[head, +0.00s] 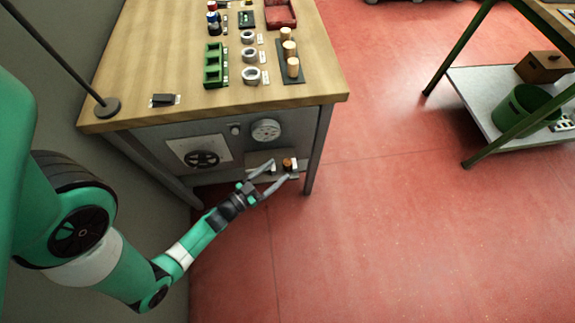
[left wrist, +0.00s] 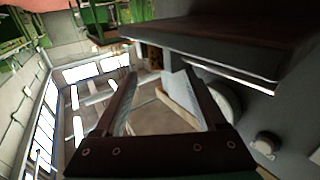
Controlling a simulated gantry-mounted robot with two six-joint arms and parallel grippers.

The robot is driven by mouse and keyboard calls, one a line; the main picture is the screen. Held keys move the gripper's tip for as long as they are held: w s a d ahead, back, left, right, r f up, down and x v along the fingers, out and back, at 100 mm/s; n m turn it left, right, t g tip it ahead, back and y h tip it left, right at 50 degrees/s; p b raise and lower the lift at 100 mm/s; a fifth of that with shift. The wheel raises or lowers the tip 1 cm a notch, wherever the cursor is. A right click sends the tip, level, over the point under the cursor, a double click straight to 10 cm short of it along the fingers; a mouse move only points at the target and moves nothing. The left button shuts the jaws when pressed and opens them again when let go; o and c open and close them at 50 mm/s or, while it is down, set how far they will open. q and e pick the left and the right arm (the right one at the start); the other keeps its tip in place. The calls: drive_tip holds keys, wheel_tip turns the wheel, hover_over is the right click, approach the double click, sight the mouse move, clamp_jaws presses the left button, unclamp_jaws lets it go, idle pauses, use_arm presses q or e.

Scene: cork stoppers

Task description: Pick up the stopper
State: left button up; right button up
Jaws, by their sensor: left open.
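Three pale, cork-coloured cylinders (head: 289,48) stand in a row on a dark strip on the bench top; they look like stoppers. A small orange-brown piece (head: 288,162) sits on a low ledge at the bench's front, below the top; I cannot tell for sure whether it is a stopper. My left gripper (head: 279,170) is open in front of this ledge, its fingers pointing towards it and close to the brown piece. In the left wrist view the two dark fingers (left wrist: 158,76) are spread apart, and no stopper is clearly seen between them. My right gripper is not in view.
The wooden bench top (head: 165,60) overhangs the ledge. A dial (head: 265,130) and a panel (head: 199,152) are on the bench front. A green rack (head: 214,64), white rings (head: 250,75) and a red tray (head: 281,14) are on top.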

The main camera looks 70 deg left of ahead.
sight(284, 165)
use_arm(q)
drive_tip(key=shift+w, duration=0.2)
drive_tip(key=b+x, duration=0.2)
drive_tip(key=x, duration=0.3)
drive_tip(key=shift+w+a, duration=0.2)
drive_tip(key=shift+w, duration=0.05)
drive_tip(key=shift+s, duration=0.1)
drive_tip(key=shift+d, duration=0.1)
clamp_jaws()
